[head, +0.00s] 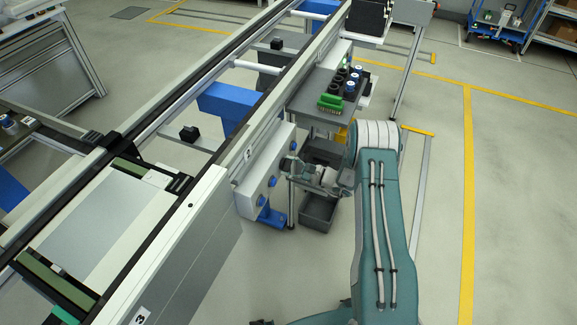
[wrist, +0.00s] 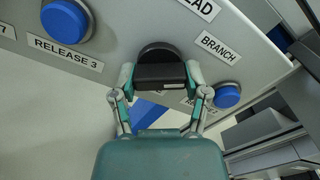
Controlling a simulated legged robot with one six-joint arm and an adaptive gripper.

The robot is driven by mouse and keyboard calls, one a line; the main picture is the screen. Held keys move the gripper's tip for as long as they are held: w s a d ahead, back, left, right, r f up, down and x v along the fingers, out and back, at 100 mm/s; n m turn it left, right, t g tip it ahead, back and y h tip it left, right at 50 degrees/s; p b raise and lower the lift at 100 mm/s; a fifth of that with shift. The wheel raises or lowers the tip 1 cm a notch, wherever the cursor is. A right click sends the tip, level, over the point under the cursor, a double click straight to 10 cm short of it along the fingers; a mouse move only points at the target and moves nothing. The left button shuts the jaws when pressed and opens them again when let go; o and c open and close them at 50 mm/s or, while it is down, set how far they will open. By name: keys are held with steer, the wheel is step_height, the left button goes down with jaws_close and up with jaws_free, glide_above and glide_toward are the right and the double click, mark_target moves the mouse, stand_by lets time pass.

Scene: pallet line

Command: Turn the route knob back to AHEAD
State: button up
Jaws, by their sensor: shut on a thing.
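The black route knob (wrist: 160,66) sits on the light control panel (wrist: 110,22) in the wrist view. My gripper (wrist: 160,76) has one finger on each side of the knob's grip and is shut on it. A label ending in "EAD" (wrist: 202,7), cut by the picture's edge, lies above right of the knob, and a BRANCH label (wrist: 220,48) lies to its right. I cannot see a pointer mark on the knob. In the head view my gripper (head: 292,167) reaches the panel box (head: 258,180) on the conveyor's side; the knob is hidden there.
A blue button (wrist: 66,22) by the RELEASE 3 label and another blue button (wrist: 227,95) flank the knob. A grey side table (head: 315,100) with a green block and dark cylinders stands behind my arm. Grey bins (head: 318,210) sit below. The floor at right is clear.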

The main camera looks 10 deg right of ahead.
steer(key=n, duration=0.5)
steer(key=shift+n, duration=0.4)
steer(key=n, duration=0.4)
steer(key=shift+a, duration=0.1)
steer(key=shift+f+n, duration=0.1)
steer(key=shift+n, duration=0.6)
steer(key=shift+s+f, duration=0.1)
steer(key=o, duration=1.2)
steer(key=shift+c, duration=0.2)
